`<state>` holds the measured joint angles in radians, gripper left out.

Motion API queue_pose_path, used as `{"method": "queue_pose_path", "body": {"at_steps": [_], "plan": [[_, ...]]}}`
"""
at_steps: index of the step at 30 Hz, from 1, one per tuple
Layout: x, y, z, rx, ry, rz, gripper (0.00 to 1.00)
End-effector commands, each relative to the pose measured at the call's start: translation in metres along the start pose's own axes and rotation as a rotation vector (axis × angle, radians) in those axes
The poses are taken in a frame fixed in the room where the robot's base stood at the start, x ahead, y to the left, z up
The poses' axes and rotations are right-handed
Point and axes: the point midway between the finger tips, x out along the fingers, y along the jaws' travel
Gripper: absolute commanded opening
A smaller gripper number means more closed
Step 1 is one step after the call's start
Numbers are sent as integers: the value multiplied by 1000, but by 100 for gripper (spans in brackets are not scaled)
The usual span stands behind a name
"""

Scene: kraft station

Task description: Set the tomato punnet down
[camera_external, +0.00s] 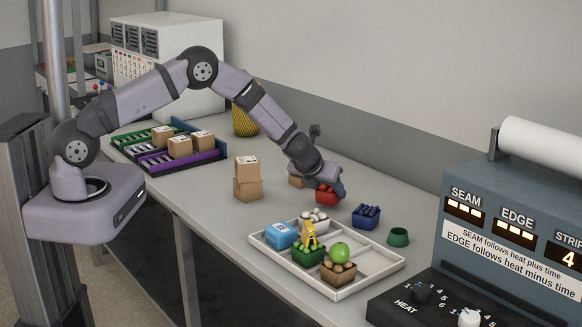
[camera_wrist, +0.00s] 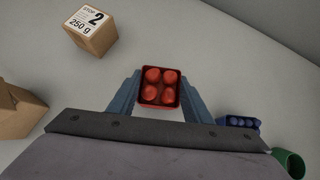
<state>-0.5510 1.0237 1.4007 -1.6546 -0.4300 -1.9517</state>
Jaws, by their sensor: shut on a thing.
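The tomato punnet (camera_external: 327,196) is a small red tray holding several red tomatoes. In the wrist view the punnet (camera_wrist: 159,88) sits between the two blue fingers of my gripper (camera_wrist: 160,92), which is shut on its sides. In the external view my gripper (camera_external: 328,188) points down over the grey table, behind the white compartment tray. I cannot tell whether the punnet's base touches the table.
The white tray (camera_external: 268,255) holds several food items and has empty compartments at the right. A blue punnet (camera_external: 367,216) and a green cup (camera_external: 398,237) stand right of my gripper. Stacked cardboard boxes (camera_external: 247,178) stand left. Another box (camera_wrist: 90,31) lies beyond the punnet.

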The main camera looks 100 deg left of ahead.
Motion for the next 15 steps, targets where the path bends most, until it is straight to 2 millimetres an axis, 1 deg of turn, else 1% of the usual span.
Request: {"method": "queue_pose_path", "body": {"at_steps": [3, 15], "plan": [[6, 0, -5, 0, -1, -1, 22], [9, 0, -8, -1, -2, -1, 22]]}}
